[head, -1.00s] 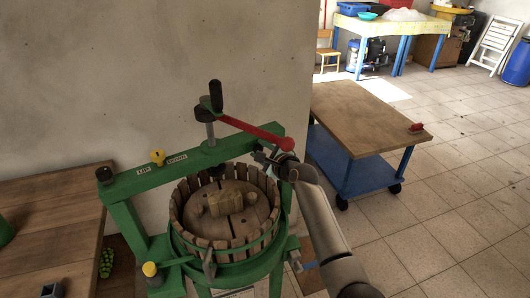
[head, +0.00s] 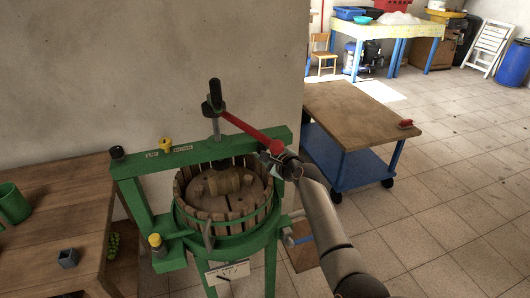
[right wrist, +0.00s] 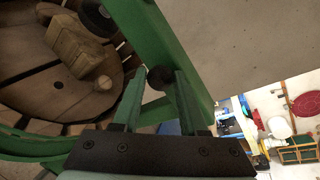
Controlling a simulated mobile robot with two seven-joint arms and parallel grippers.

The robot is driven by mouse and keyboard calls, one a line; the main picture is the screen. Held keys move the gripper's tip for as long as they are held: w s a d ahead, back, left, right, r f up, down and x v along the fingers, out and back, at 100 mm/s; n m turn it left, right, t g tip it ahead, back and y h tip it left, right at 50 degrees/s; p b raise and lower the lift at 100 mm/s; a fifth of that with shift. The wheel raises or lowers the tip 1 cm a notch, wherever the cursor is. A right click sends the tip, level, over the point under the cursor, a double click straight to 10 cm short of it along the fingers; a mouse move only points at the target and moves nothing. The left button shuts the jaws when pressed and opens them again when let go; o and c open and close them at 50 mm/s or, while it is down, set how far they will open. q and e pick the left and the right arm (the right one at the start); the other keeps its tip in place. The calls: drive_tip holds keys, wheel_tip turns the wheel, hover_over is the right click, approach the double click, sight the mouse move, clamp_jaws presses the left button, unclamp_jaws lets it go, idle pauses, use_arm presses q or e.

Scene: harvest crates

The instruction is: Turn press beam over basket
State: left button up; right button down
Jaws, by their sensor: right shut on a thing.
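The green press beam (head: 240,143) reaches over the back part of the slatted wooden basket (head: 222,217), from a black-capped post at left to its free end at right. A vertical screw (head: 215,127) with a black grip and a red lever (head: 245,130) stands on it. In the basket lie a round wooden plate and a block (head: 225,181). My right gripper (head: 268,156) is at the beam's right end; the right wrist view shows its fingers (right wrist: 160,98) around a dark round part by the green beam (right wrist: 165,55). The exact contact is partly hidden. My left gripper is out of view.
A wooden table (head: 60,205) with a green cup (head: 13,203) and a grey block (head: 67,258) stands at left. A wooden-topped blue cart (head: 355,115) stands at right, close to my right arm. The wall is behind the press. Tiled floor is free at right.

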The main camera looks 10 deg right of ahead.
drive_tip(key=shift+s+a+f, duration=0.15)
drive_tip(key=shift+a, duration=0.5)
drive_tip(key=c, duration=0.8)
unclamp_jaws()
drive_tip(key=shift+o, duration=1.4)
drive_tip(key=shift+a+r, duration=0.1)
drive_tip(key=shift+r, duration=0.1)
drive_tip(key=shift+d, duration=0.25)
